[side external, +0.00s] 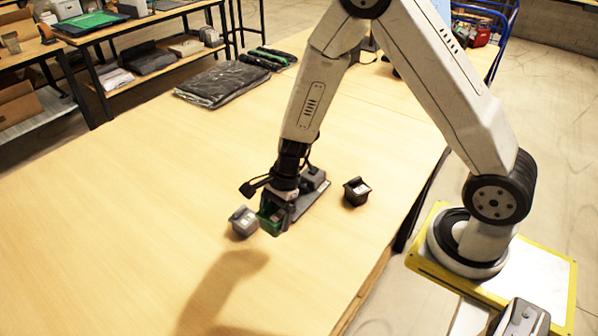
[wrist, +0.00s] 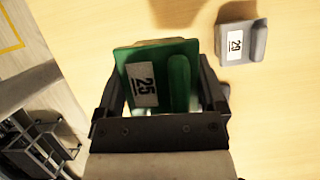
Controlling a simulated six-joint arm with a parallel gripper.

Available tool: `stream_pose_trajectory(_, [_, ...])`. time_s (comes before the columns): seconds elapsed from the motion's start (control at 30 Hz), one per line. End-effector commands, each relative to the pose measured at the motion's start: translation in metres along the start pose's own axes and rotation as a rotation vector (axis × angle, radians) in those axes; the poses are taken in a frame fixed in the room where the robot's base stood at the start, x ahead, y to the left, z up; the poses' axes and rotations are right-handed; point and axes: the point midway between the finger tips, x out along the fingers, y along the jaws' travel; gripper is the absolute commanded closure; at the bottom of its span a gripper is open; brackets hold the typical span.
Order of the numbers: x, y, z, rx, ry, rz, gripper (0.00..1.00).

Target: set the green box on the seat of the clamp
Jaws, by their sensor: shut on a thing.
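The green box (side external: 269,222) is held between the fingers of my gripper (side external: 275,212). In the wrist view the green box (wrist: 180,57) shows a ridge and a white label reading 25, with a finger of my gripper (wrist: 160,88) on each side. A grey flat base with a raised block (side external: 315,180), which looks like the clamp, lies just behind and right of my gripper in the side view. My gripper partly hides it, and its seat cannot be made out. The gap between the green box and the table is hard to judge.
A grey box (side external: 243,221) labelled 29 is close left of the green box; it also shows in the wrist view (wrist: 241,42). A black box (side external: 356,191) stands to the right. Dark bagged garments (side external: 222,83) lie at the back. The front left tabletop is clear.

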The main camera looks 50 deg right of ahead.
Motion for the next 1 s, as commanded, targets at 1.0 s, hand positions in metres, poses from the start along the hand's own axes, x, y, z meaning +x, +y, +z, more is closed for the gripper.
stream_pose_trajectory(1.0, [-0.050, -0.076, -0.145, -0.060, 0.006, 0.026, 0.68])
